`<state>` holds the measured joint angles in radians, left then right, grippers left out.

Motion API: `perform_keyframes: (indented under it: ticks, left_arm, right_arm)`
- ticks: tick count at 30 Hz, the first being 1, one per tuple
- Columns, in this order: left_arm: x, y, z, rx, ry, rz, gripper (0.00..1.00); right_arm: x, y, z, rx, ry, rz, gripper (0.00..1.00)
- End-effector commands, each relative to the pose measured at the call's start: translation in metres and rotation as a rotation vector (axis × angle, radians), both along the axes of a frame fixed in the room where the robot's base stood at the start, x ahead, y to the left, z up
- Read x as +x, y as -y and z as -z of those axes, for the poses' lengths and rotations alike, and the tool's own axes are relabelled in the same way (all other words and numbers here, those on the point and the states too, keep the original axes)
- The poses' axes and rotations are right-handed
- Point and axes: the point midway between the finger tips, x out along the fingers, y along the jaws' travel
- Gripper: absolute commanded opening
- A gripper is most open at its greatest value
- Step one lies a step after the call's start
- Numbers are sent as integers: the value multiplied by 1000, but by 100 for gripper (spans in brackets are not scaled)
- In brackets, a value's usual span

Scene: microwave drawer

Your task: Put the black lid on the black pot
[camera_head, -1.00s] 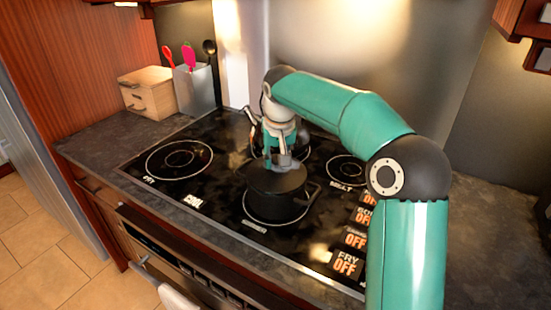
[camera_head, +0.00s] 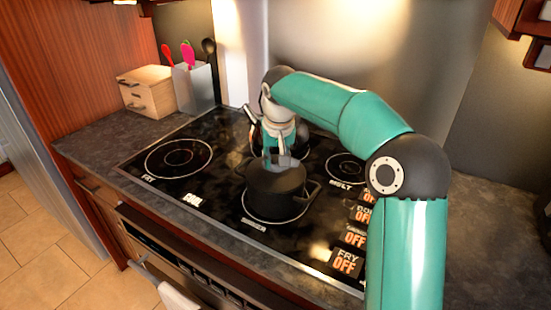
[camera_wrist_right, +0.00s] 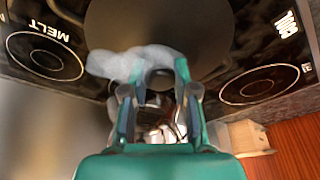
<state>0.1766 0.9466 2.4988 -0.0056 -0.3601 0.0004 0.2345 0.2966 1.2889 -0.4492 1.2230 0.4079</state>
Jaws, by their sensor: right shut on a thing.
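The black pot (camera_head: 275,203) stands upright on the front burner in the head view. The black lid (camera_head: 270,181) is at the pot's top, looking about level; I cannot tell whether it is fully seated. In the right wrist view the lid (camera_wrist_right: 160,22) is a large dark disc beyond the fingers and hides the pot's mouth. My right gripper (camera_head: 282,162) comes down from above and is shut on the lid's knob, which the fingers mostly hide. It also shows in the right wrist view (camera_wrist_right: 152,82). My left gripper is not in view.
A shiny metal vessel (camera_head: 250,115) stands on the rear burner, close behind my right gripper. A wooden box (camera_head: 147,92) and a utensil holder (camera_head: 194,87) stand at the back left. The left burner (camera_head: 178,159) is clear.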

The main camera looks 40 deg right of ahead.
Motion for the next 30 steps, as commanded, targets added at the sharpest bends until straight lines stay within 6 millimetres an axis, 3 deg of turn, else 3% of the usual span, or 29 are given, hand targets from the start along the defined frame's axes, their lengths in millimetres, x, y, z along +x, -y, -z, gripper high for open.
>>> perform_keyframes:
  ticks: [27, 28, 30]
  left_arm:
    - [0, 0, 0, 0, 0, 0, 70]
    - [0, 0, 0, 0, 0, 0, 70]
    - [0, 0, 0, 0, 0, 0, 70]
  right_arm:
    - [0, 0, 3, 0, 0, -1, 0]
    - [0, 0, 3, 0, 0, -1, 31]
    - [0, 0, 3, -1, 1, -1, 43]
